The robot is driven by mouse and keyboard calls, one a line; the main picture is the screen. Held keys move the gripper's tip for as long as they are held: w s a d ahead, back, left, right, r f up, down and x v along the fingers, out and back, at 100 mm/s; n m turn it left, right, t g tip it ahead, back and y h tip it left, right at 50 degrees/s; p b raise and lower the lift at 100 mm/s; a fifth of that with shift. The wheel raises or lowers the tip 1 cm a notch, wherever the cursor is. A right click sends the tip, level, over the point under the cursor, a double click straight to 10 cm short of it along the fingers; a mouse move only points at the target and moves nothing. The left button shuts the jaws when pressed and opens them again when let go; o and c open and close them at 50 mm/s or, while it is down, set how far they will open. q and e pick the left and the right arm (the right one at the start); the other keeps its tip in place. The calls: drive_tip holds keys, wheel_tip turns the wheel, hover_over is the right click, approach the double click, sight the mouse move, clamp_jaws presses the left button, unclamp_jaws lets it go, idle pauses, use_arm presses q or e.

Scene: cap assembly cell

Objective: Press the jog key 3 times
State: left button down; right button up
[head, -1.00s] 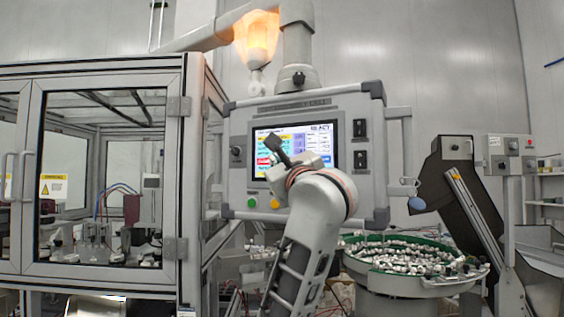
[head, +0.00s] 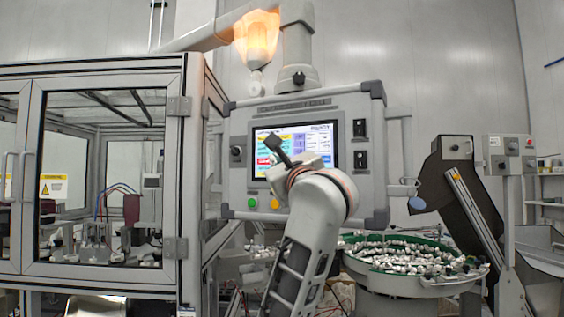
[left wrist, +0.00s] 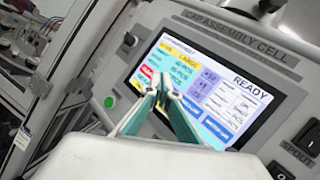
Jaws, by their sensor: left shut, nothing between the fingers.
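The control panel's touch screen (head: 318,146) is lit and reads READY under the heading CAP ASSEMBLY CELL; it also shows in the left wrist view (left wrist: 235,112). It carries yellow, green, red and purple fields, including a red key (left wrist: 145,78) and purple keys (left wrist: 208,76). I cannot make out which one is the jog key. My left gripper (head: 275,143) is in front of the screen's lower left part. In the left wrist view its teal fingertips (left wrist: 163,84) are together and empty, over the screen near the red key. I cannot tell whether they touch the glass. My right gripper is out of view.
A green button (head: 252,203) and an amber button (head: 274,203) sit below the screen. Black switches (head: 360,143) are to its right. A glazed machine cabinet (head: 100,170) stands at left. A feeder bowl of caps (head: 415,255) stands lower right. A lamp (head: 256,38) glows above.

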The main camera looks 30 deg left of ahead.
use_arm(q)
drive_tip(key=shift+w, duration=0.2)
drive_tip(key=shift+w, duration=0.25)
drive_tip(key=shift+w, duration=0.25)
idle(0.6)
drive_tip(key=shift+s, duration=0.7)
drive_tip(key=s, duration=0.5)
drive_tip(key=shift+d, duration=0.2)
idle(4.2)
